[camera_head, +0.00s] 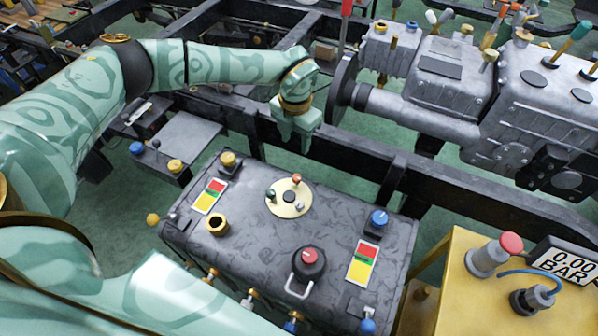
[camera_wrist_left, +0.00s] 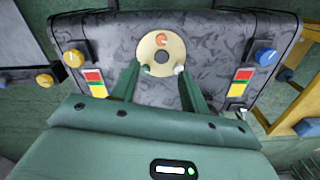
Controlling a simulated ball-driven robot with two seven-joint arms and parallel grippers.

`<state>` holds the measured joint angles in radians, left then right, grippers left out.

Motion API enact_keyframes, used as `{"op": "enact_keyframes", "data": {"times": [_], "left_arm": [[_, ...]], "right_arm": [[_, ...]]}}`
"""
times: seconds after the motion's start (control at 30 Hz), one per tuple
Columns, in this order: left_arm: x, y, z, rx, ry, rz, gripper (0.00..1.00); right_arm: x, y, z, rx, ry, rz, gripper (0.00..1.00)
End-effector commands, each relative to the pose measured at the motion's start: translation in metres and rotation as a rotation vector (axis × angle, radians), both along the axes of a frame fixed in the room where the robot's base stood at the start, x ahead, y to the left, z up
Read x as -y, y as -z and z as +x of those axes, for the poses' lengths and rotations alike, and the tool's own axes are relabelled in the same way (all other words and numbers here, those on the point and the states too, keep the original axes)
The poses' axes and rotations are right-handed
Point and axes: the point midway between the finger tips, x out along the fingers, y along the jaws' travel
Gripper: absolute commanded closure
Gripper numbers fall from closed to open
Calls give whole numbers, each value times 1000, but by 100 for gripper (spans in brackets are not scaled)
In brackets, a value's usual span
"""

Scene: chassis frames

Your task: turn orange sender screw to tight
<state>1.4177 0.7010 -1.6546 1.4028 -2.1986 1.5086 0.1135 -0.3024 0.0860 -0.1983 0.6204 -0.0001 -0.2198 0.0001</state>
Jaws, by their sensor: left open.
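The dark grey tank (camera_head: 245,247) carries a round brass sender plate (camera_head: 284,209) with a dark centre. The orange sender screw (camera_head: 297,180) stands at the plate's far edge in the head view. It also shows in the left wrist view (camera_wrist_left: 161,40). A green screw (camera_head: 270,195) and a white screw (camera_head: 300,207) sit elsewhere on the plate. My left gripper (camera_head: 297,143) is open and empty, above the tank's far edge beyond the plate. In the left wrist view its fingers (camera_wrist_left: 160,73) are spread apart, with the orange screw beyond their tips. My right gripper is out of view.
A yellow knob (camera_head: 228,159), a blue knob (camera_head: 378,218) and a red-topped black cap with a handle (camera_head: 309,262) rise from the tank. A yellow stand (camera_head: 445,275) with a gauge is at right. Chassis rails and a grey gearbox (camera_head: 440,85) lie behind.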

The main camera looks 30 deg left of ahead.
Motion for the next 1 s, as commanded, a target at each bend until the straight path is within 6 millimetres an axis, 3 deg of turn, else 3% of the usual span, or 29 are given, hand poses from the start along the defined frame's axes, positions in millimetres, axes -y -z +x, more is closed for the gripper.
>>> {"op": "enact_keyframes", "data": {"times": [0.3, 0.5, 0.7, 1.0], "left_arm": [[2, 88, -2, -9, 1, -4, 55], [2, 128, -2, -8, 2, -5, 55], [2, 146, -1, -3, 1, -6, 55], [2, 147, -1, -1, 2, -6, 55]], "right_arm": [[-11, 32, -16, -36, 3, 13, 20], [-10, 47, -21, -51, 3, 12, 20], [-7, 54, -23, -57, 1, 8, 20], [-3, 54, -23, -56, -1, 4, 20]]}}
